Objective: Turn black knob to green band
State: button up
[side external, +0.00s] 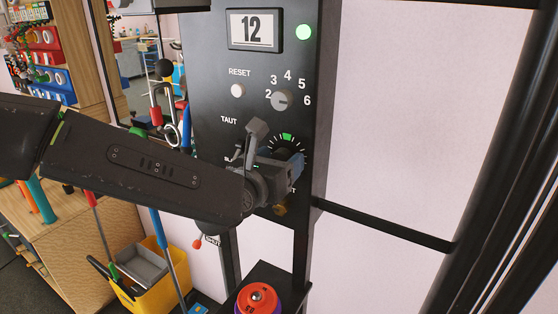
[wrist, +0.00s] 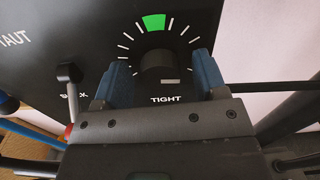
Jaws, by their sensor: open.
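The black knob (wrist: 160,66) sits on the dark panel with a ring of white tick marks around it. My gripper (wrist: 160,76) is open, with one blue finger on each side of the knob. I cannot tell whether the fingers touch it. In the side view my gripper (side external: 283,163) is at the dial and hides most of the knob.
A small lever (wrist: 68,72) stands left of the dial, close to my left finger. Above are a numbered selector (side external: 281,100), a reset button (side external: 237,90), a display reading 12 (side external: 254,30) and a lit green lamp (side external: 303,32). A brass-coloured part (side external: 280,210) is below.

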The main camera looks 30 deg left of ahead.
jog(key=shift+c, duration=0.3)
jog(key=c, duration=0.9)
jog(key=shift+n, duration=0.3)
jog(key=n, duration=0.4)
jog(key=shift+n, duration=0.3)
jog(key=n, duration=0.4)
jog(key=shift+n, duration=0.3)
jog(key=n, duration=0.4)
jog(key=shift+n, duration=2.5)
